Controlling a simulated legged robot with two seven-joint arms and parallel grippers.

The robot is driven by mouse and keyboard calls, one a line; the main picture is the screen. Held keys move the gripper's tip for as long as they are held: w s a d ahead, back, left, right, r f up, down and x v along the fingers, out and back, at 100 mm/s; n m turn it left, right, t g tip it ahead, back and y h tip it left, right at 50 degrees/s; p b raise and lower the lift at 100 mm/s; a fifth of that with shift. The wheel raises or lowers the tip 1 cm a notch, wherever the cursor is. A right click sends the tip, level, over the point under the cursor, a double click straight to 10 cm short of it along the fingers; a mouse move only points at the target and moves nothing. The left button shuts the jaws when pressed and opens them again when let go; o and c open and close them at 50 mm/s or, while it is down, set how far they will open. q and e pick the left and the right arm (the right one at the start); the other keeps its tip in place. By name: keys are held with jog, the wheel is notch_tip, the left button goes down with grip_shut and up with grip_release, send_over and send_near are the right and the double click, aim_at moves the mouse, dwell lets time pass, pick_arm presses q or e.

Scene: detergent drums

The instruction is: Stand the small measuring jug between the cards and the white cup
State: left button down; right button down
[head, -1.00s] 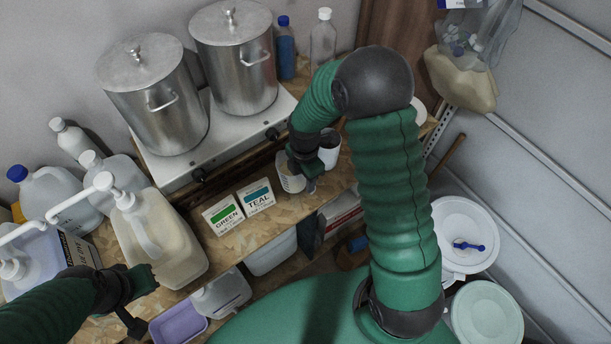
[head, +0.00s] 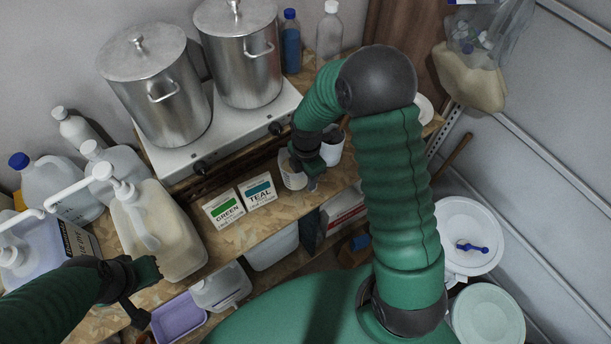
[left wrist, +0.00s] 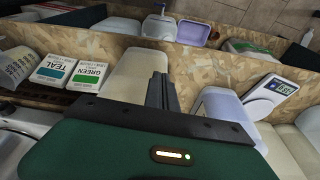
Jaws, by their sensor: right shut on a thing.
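The small measuring jug (head: 291,179) is clear with markings and is in my right gripper (head: 306,168). It is at the shelf, between the TEAL card (head: 258,191) and the white cup (head: 332,150); I cannot tell whether its base touches the board. The GREEN card (head: 224,208) stands left of the TEAL card. My right fingers partly hide the jug and the cup. The left wrist view shows the jug (left wrist: 17,65), TEAL card (left wrist: 53,70) and GREEN card (left wrist: 88,75). My left gripper (head: 153,268) is empty beside the pump jug, its fingers together in the left wrist view (left wrist: 161,92).
Two steel pots (head: 155,85) stand on a white hotplate (head: 180,160) behind the cards. A large pump jug (head: 160,230) and other detergent bottles fill the left. White tubs (head: 468,235) stand on the lower right. A narrow strip of board is bare before the cards.

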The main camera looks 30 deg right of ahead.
jog(key=shift+s+d+f, duration=0.15)
jog(key=shift+s, duration=0.05)
jog(key=shift+a+f, duration=0.1)
jog(key=shift+a, duration=0.1)
jog(key=c, duration=1.1)
grip_release()
jog(key=o, duration=0.3)
jog(key=shift+w+d, duration=0.15)
